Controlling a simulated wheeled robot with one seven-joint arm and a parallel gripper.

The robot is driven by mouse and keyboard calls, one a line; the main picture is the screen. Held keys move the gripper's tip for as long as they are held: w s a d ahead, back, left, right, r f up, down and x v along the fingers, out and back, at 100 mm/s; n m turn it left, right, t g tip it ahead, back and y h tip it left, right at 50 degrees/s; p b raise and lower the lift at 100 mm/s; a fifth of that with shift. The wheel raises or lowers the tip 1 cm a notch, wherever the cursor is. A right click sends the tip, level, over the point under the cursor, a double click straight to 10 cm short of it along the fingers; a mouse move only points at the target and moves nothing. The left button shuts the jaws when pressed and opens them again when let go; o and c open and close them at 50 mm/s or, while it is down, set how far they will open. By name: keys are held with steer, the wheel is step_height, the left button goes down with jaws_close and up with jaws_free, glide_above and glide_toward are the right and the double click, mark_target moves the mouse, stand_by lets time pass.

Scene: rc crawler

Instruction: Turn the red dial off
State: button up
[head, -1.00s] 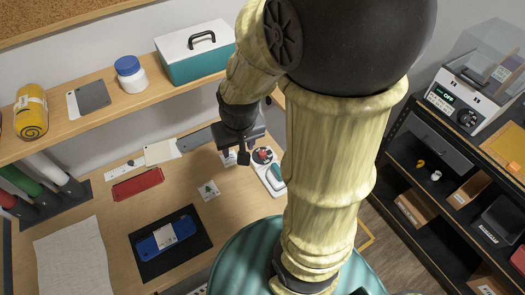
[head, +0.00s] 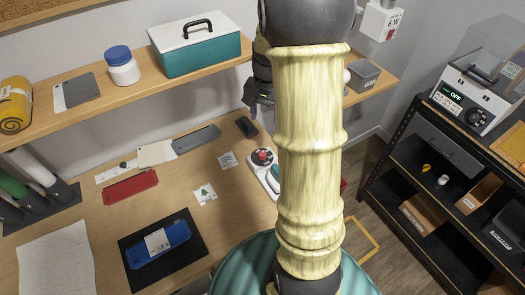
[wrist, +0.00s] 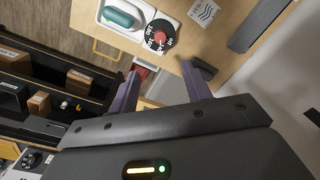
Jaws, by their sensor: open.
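The red dial (head: 262,157) sits on a white device at the right end of the wooden desk, left of my arm. In the wrist view the red dial (wrist: 159,35) shows a red centre on a dark round face with white marks. A teal rounded piece (wrist: 119,18) lies beside it on the same white device. My gripper (wrist: 160,68) is open and empty, its two purple fingers apart. It points past the desk edge, with the dial beyond the fingertips and not touched. In the head view my gripper (head: 258,103) is partly hidden behind my arm, above the desk.
A shelf (head: 190,86) above the desk holds a teal toolbox (head: 198,48) and a white jar (head: 122,68). A black rack (head: 400,175) stands at the right.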

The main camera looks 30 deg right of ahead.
mark_target(262, 154)
steer(key=f, duration=0.5)
steer(key=f+p, duration=0.1)
steer(key=f, duration=1.1)
steer(key=shift+w+a+p, duration=0.25)
steer(key=shift+a+p, duration=0.05)
steer(key=shift+p, duration=0.05)
steer(key=c, duration=1)
